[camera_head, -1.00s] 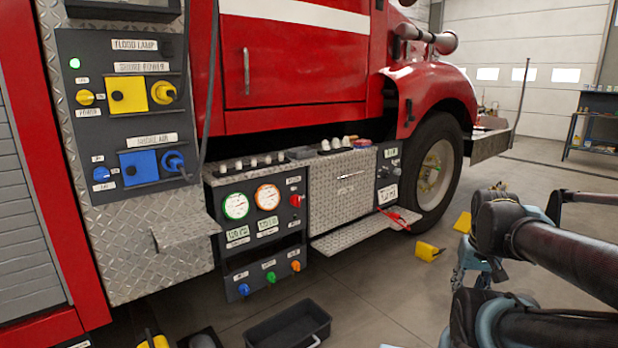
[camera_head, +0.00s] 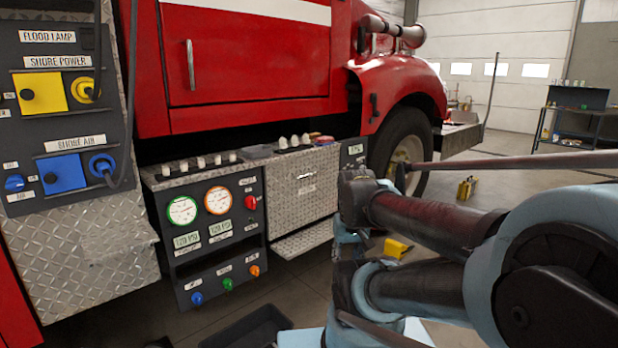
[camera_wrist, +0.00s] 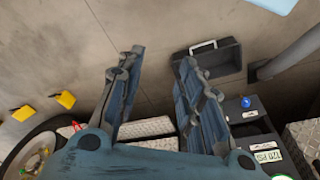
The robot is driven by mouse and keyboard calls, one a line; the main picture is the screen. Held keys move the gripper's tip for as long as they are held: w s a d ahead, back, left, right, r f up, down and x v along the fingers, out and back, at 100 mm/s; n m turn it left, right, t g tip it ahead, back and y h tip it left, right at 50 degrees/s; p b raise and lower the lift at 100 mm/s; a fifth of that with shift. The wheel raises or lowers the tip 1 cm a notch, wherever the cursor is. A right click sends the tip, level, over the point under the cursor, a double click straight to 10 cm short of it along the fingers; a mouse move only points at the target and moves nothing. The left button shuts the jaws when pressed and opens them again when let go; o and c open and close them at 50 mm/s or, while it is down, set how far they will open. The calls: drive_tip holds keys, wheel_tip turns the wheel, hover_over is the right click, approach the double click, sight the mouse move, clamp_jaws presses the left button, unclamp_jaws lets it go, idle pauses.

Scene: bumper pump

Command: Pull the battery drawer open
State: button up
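The battery drawer appears to be the tread-plate box (camera_head: 290,208) under the truck's red body, between the gauge panel and the front wheel. Its front looks about flush with its surroundings, and a small bar handle (camera_head: 306,177) sits near its top. My arm reaches in from the right, its far end just right of the drawer front and apart from the handle. In the wrist view my gripper (camera_wrist: 161,60) has its two fingers spread, with nothing between them but floor. The gripper's base hides part of the truck's side there; I cannot make out the drawer handle in that view.
The gauge panel (camera_head: 214,258) is left of the drawer, and a tread-plate step (camera_head: 302,239) juts out below it. A black tray (camera_head: 248,328) lies on the floor in front. Yellow chocks (camera_head: 397,247) lie near the front wheel (camera_head: 408,150). Open floor lies to the right.

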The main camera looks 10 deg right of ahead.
drive_tip(key=w+a+r+m+t+y, duration=0.15)
drive_tip(key=w+r, duration=0.25)
drive_tip(key=w, duration=0.7)
drive_tip(key=w+a+r+m+t+y, duration=0.1)
drive_tip(key=w+r+m+y, duration=0.15)
drive_tip(key=w, duration=0.75)
drive_tip(key=w+a+r+m+t+y, duration=0.15)
drive_tip(key=w+r, duration=0.25)
drive_tip(key=w, duration=0.7)
drive_tip(key=m+t+y, duration=0.4)
drive_tip(key=m+t, duration=0.2)
approach(314, 174)
drive_tip(key=shift+n, duration=0.25)
drive_tip(key=x, duration=0.7)
drive_tip(key=d+x, duration=0.1)
drive_tip(key=x, duration=0.3)
drive_tip(key=shift+w, duration=0.4)
clamp_jaws()
